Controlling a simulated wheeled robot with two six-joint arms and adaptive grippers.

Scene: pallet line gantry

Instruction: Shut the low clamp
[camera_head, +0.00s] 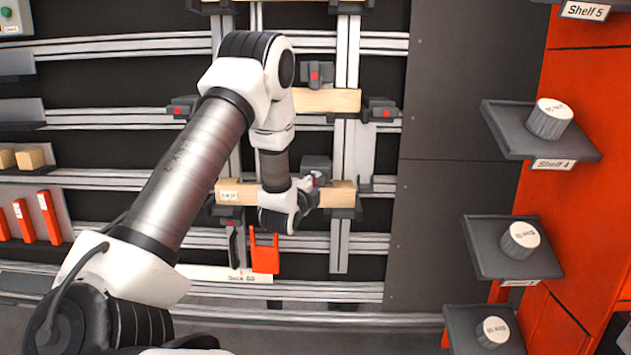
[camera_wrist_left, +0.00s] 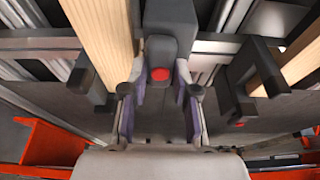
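The low clamp (camera_head: 316,163) is a dark grey block on the gantry, above the lower wooden beam (camera_head: 342,194). In the left wrist view the low clamp (camera_wrist_left: 160,50) shows as a dark block with a red button on its end. My left gripper (camera_head: 314,184) is at the low clamp, partly hidden by its own wrist. In the left wrist view the left gripper's fingers (camera_wrist_left: 161,90) are apart, one on each side of the block's red-button end. A slight gap seems to show beside the block. My right gripper is not in view.
Another clamp (camera_head: 316,74) with a red button sits higher, at the upper beam (camera_head: 325,100). Dark blocks with red buttons flank that beam. An orange part (camera_head: 264,253) hangs below the lower beam. Grey shelves (camera_head: 510,140) with white-topped knobs stand at the right.

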